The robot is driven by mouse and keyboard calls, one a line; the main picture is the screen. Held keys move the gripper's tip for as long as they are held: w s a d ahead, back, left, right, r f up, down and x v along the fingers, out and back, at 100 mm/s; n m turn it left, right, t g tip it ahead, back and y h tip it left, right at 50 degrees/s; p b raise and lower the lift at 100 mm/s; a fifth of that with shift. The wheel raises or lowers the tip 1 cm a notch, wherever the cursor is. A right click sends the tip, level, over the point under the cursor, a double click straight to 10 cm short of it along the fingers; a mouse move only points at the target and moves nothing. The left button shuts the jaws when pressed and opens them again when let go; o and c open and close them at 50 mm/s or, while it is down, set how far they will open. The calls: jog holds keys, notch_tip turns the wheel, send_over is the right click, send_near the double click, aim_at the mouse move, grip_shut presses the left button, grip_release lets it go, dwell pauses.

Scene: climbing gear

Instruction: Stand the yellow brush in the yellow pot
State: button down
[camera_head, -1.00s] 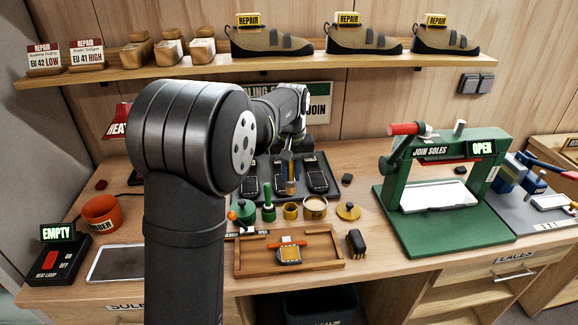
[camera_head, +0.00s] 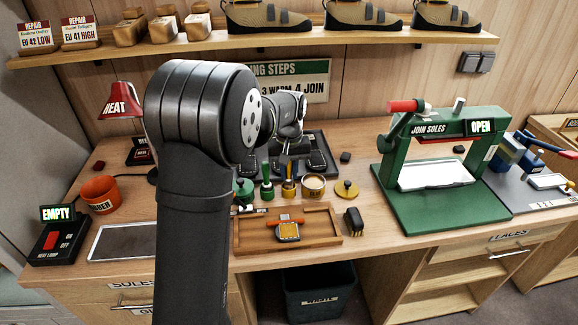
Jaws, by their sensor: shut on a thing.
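The yellow brush (camera_head: 289,172) is upright, and its lower end overlaps the mouth of the small yellow pot (camera_head: 289,191). It looks to be inside the pot, but how deep cannot be seen. My gripper (camera_head: 289,156) is above the pot, shut on the top of the brush. The jaws are small and partly lost against the dark tray behind. The pot stands on the bench between a green brush and a wide tin.
A green brush (camera_head: 267,182) stands close left of the pot. A wide tin (camera_head: 313,186) and a yellow lid (camera_head: 347,190) are to the right. A wooden tray (camera_head: 330,240) lies in front. The green press (camera_head: 430,215) stands further right. My arm hides part of the bench.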

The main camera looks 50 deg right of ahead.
jog(key=shift+f, duration=0.2)
jog(key=c, duration=1.2)
grip_release()
notch_tip(320, 180, up, 17)
jog(key=shift+r, duration=0.2)
jog(key=shift+f, duration=0.1)
notch_tip(320, 180, down, 17)
jog(key=shift+f, duration=0.15)
jog(key=shift+r, duration=0.5)
